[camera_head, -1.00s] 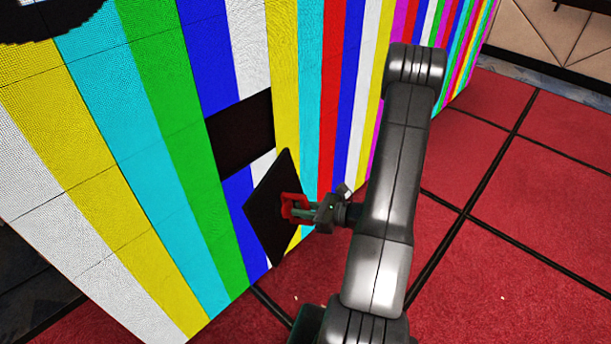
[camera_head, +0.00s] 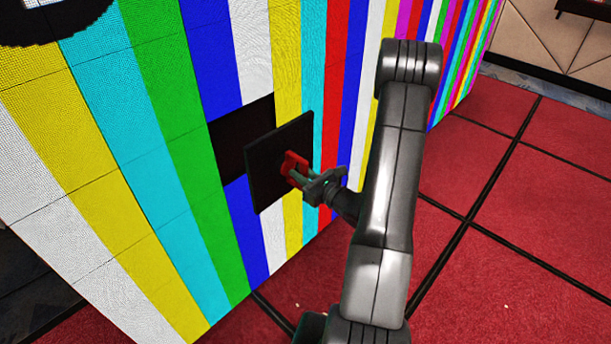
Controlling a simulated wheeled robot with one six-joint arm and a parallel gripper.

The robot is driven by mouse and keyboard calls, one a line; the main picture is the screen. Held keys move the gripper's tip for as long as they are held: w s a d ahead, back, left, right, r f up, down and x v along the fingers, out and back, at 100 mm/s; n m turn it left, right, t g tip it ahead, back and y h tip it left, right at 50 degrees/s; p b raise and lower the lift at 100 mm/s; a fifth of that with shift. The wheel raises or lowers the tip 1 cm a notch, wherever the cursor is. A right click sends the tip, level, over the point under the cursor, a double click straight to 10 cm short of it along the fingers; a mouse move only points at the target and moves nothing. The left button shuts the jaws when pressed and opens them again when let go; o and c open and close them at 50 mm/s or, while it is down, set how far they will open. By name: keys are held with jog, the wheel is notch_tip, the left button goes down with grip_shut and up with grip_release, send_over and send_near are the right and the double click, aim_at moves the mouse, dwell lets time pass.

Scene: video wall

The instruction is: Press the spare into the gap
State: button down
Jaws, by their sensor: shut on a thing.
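The spare (camera_head: 264,168) is a thin black square panel in front of the video wall. My gripper (camera_head: 290,168) is shut on a red handle (camera_head: 296,160) at the panel's near face and holds it up. The gap (camera_head: 231,139) is a dark rectangular opening among the lit tiles of the wall. It shows up and to the left of the panel, and the panel covers its lower right part. The panel stands nearly upright, apart from the gap and a little below it. I cannot tell how far it is from the wall.
The video wall (camera_head: 141,165) with coloured vertical stripes fills the left and middle. A dark round shape (camera_head: 45,20) shows on it at the top left. Red carpet (camera_head: 520,230) with dark lines lies clear on the right. A beige padded wall (camera_head: 540,35) stands behind.

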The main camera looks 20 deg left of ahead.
aim_at(290, 166)
jog(key=shift+p+x, duration=0.7)
jog(key=shift+x, duration=2)
jog(key=shift+a, duration=0.1)
jog(key=b+x, duration=0.2)
jog(key=x, duration=0.4)
jog(key=shift+a, duration=0.15)
jog(key=shift+b+x, duration=1.3)
jog(key=shift+x, duration=0.35)
dwell(2.8)
